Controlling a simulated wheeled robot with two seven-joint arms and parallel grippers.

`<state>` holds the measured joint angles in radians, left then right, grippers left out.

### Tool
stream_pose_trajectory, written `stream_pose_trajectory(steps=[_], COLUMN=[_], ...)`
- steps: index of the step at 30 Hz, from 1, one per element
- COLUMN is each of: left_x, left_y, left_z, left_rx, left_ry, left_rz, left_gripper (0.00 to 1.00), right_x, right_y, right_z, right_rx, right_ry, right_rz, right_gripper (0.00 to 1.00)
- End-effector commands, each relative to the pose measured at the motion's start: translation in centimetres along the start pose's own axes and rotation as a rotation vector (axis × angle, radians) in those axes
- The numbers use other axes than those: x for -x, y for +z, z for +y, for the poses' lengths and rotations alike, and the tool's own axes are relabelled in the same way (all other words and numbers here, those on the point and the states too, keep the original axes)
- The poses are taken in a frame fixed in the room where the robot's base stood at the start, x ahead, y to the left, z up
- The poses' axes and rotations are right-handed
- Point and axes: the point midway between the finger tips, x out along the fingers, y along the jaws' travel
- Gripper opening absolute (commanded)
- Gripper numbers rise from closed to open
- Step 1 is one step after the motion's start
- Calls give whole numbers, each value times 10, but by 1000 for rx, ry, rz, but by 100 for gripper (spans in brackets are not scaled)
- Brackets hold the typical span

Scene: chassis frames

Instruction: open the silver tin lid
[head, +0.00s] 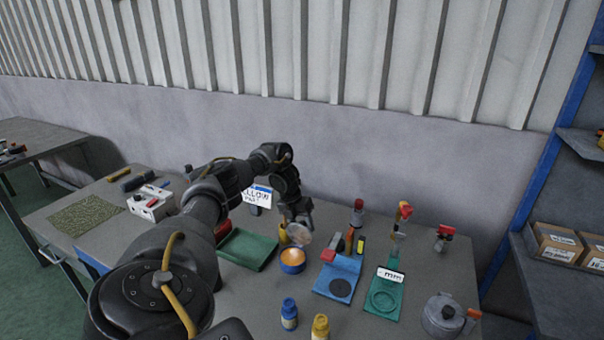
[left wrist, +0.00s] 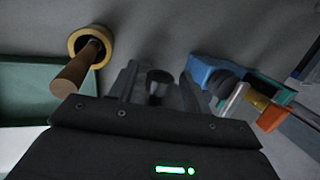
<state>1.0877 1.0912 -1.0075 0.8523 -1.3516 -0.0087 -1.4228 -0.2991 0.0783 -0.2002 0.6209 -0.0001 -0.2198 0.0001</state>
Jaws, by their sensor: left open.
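My left gripper (head: 298,216) is just above and behind the raised lid. In the left wrist view, its fingers (left wrist: 159,80) are apart, with a small dark cylinder visible between them; I cannot tell whether they touch it. My right gripper is not in view.
A green tray (head: 246,250) lies left of the blue tin. A blue mat (head: 330,284) and a teal holder (head: 385,305) lie to its right. Blue (head: 289,315) and yellow (head: 320,328) bottles stand in front. Upright tools stand behind the mats.

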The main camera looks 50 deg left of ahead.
Motion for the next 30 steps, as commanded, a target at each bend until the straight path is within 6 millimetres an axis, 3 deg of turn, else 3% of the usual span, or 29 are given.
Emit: stream_pose_trajectory(steps=[8,14,15,21,30], left_x=[17,61,72,101,109], left_y=[2,2,2,1,0], left_z=[0,0,-1,-1,0], left_rx=[0,0,-2,-1,0], left_ry=[-2,0,0,0,0], left_rz=[-6,-7,-6,-3,-1], left_gripper=[48,48,48,48,48], right_x=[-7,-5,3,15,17], right_y=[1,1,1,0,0], right_z=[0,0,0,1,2], right_rx=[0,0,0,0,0], right_ry=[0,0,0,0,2], right_rz=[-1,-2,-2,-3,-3], right_gripper=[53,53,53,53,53])
